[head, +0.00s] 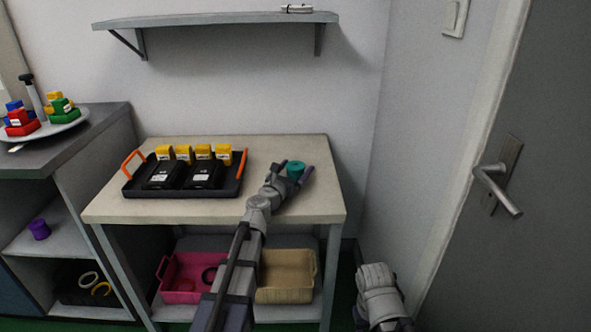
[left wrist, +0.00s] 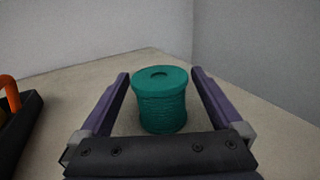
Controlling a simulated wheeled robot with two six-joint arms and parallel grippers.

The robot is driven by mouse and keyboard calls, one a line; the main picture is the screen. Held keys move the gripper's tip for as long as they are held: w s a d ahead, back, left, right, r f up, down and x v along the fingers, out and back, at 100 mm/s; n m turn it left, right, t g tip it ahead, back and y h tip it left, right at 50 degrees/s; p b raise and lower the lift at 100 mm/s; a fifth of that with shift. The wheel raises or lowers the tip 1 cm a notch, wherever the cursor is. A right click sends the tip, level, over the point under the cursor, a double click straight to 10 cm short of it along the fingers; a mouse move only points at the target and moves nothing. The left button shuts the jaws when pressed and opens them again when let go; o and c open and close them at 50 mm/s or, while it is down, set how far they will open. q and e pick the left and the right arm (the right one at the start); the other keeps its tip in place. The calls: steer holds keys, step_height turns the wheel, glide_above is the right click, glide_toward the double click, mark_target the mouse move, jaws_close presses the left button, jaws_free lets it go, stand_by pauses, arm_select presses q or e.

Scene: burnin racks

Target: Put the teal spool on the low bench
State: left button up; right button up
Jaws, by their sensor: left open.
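The teal spool (head: 295,168) stands upright on the right part of a light-topped bench (head: 150,210). In the left wrist view the spool (left wrist: 160,100) stands between the two purple fingers of my left gripper (left wrist: 160,88), with a gap on each side. The gripper is open around it. In the head view my left gripper (head: 291,174) reaches across the bench top from the front. My right arm shows at the lower right, but its fingers cannot be made out.
A black tray (head: 180,190) with orange handles holds black units and yellow blocks, left of the spool. A pink bin (head: 170,296) and a beige bin (head: 285,280) sit on the lower shelf. A wall shelf (head: 220,19) hangs above. A grey door stands at right.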

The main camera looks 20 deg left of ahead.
arm_select(q)
steer(key=shift+r, duration=0.1)
steer(key=shift+s+r, duration=0.1)
steer(key=s, duration=0.4)
steer(key=s+a, duration=0.1)
steer(key=s, duration=0.2)
steer(key=s+a, duration=0.1)
steer(key=s, duration=0.3)
steer(key=shift+s+a, duration=0.15)
steer(key=shift+s, duration=0.2)
